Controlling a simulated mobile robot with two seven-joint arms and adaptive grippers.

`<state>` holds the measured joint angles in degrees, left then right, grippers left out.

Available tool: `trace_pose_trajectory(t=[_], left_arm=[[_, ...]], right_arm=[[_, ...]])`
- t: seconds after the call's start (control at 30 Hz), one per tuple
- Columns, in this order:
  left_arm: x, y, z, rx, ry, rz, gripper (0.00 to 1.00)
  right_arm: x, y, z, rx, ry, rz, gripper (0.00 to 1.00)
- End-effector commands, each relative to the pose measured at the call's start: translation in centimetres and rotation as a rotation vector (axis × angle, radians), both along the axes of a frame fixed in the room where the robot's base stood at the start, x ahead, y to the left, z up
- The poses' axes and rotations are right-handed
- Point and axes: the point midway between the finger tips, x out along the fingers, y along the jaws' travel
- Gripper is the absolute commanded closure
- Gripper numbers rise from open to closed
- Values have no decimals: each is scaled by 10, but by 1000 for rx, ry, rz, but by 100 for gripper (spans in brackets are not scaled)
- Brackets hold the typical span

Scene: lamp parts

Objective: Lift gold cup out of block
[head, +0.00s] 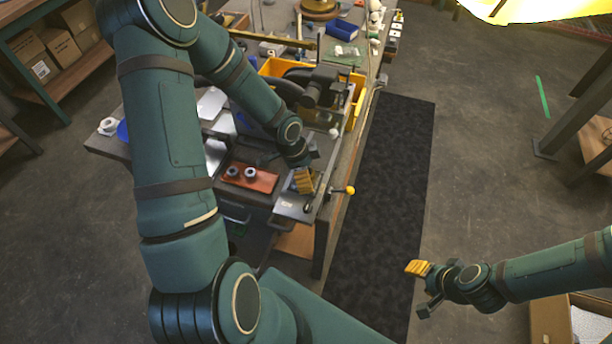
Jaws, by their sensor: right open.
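I cannot make out the gold cup in the head view; the arm and gripper over the workbench (341,205) may hide it. I cannot surely tell which item is the block. A reddish-brown tray (262,184) with two small grey ring-like parts (241,173) lies on the bench. My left gripper (304,178) is over the bench's near right corner, right of this tray; its ochre finger pad shows, but its opening does not show clearly. My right gripper (423,287) is open and empty, out over the floor right of the bench.
A yellow bin (356,108) and dark machine parts stand behind my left gripper. A yellow-knobbed lever (349,190) sticks out at the bench's right edge. A dark floor mat (390,190) lies right of the bench. A cardboard box (548,322) is at the lower right.

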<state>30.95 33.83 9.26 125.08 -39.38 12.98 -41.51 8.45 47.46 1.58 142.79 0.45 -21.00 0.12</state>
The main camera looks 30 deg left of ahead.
Motion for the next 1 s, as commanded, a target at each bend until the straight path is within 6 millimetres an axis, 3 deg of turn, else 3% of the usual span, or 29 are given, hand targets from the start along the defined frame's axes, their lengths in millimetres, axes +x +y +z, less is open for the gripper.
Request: trace_pose_trajectory(t=[0.23,0.4,0.47,0.93,1.0], left_arm=[[0,0,-1,0,-1,0,9],[0,0,-1,0,0,0,68],[0,0,-1,0,0,0,84],[0,0,4,0,0,1,86],[0,0,12,-1,-1,2,94]], right_arm=[[0,0,0,0,0,0,53],[0,0,0,0,0,0,53],[0,0,0,0,0,0,53],[0,0,1,0,0,0,53],[0,0,3,0,0,0,53]])
